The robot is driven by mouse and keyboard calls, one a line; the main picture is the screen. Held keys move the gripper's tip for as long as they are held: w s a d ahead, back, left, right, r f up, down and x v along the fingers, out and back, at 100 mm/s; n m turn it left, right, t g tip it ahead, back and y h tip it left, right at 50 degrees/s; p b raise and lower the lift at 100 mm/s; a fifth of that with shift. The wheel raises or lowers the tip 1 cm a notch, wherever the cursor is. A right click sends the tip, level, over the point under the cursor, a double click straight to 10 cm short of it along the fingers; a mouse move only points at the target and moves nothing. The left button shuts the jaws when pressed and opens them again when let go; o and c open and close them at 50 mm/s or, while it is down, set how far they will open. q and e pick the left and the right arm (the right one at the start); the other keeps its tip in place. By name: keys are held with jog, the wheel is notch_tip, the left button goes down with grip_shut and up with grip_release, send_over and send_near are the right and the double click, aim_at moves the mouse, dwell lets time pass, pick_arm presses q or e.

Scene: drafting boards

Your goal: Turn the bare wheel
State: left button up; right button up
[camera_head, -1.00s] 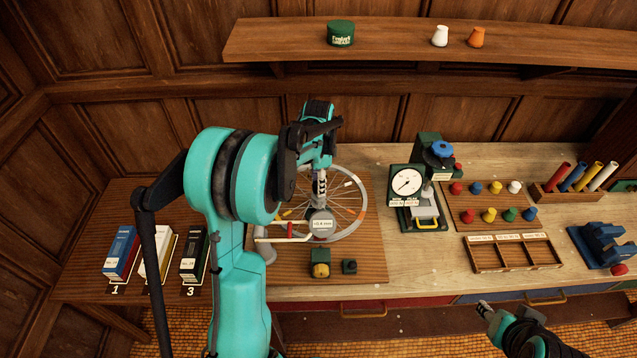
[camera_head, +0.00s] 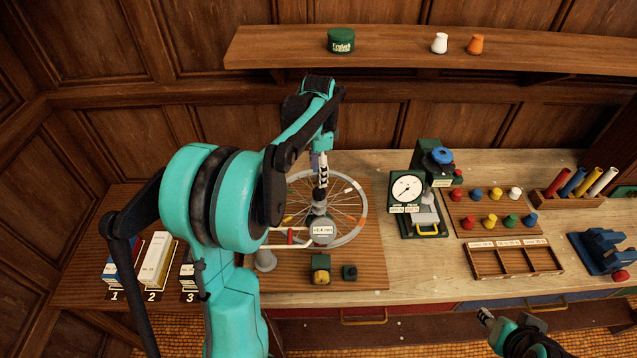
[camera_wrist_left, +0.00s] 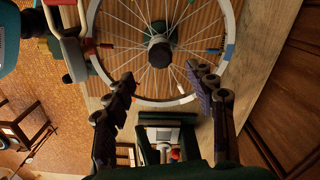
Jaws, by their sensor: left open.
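A round readout (camera_head: 322,231) stands at the wheel's near edge. A green dial gauge stand (camera_head: 408,187) is to the right. Numbered boxes (camera_head: 158,258) are at the left. Pegs and a compartment tray (camera_head: 515,262) fill the right. A shelf (camera_head: 390,41) runs above.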

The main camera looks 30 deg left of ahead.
pick_arm(q)
notch_tip(320, 180, up, 4)
jog(key=shift+f, duration=0.1)
dwell(0.6)
